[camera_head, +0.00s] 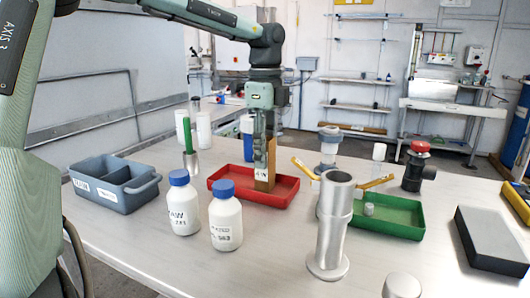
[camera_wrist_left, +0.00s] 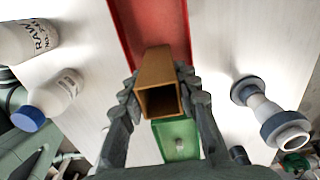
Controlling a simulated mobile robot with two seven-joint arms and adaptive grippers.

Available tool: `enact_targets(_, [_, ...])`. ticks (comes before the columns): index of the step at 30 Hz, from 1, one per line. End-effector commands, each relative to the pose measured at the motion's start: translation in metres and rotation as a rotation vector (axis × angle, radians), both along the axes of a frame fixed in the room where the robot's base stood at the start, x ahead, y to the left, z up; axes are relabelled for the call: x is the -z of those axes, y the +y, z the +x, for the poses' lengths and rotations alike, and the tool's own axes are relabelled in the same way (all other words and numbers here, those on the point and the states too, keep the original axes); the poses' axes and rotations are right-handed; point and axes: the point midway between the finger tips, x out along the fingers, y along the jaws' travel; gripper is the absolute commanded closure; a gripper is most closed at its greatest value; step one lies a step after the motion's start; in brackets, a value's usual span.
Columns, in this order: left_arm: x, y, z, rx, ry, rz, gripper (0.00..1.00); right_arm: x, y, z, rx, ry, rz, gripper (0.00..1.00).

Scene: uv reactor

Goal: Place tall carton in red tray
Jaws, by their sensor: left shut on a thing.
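The tall carton (camera_head: 265,172) is brown and stands upright in my left gripper (camera_head: 265,140), which is shut on it from above. In the head view the carton's lower end shows against the inside of the red tray (camera_head: 230,193); I cannot tell whether it touches the tray floor. In the left wrist view the carton (camera_wrist_left: 160,82) sits between both fingers of the left gripper (camera_wrist_left: 160,100), with its open end facing the camera. The red tray (camera_wrist_left: 125,30) lies beyond it. My right gripper is not in view.
Two white bottles with blue caps (camera_head: 184,208) (camera_head: 225,222) stand in front of the red tray. A grey bin (camera_head: 105,190) is at left. A metal pipe (camera_head: 333,225) and a green tray (camera_head: 400,228) are at right. A dark block (camera_head: 490,240) lies far right.

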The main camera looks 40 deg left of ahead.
Motion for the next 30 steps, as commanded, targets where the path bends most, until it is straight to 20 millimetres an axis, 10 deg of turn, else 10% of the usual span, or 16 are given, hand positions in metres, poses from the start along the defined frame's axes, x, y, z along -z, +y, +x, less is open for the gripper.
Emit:
enact_targets(14, [0.008,0.000,0.000,0.000,-0.002,0.001,0.97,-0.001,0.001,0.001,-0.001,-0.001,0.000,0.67])
enact_targets(15, [0.008,0.000,0.000,0.000,-0.002,0.001,0.68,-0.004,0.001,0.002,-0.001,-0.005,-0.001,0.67])
enact_targets(20, [0.007,0.000,0.000,0.000,-0.001,0.000,0.48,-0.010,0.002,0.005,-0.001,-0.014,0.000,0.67])
enact_targets(30, [0.005,0.000,0.000,0.000,-0.001,0.000,0.48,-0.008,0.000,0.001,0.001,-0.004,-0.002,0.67])
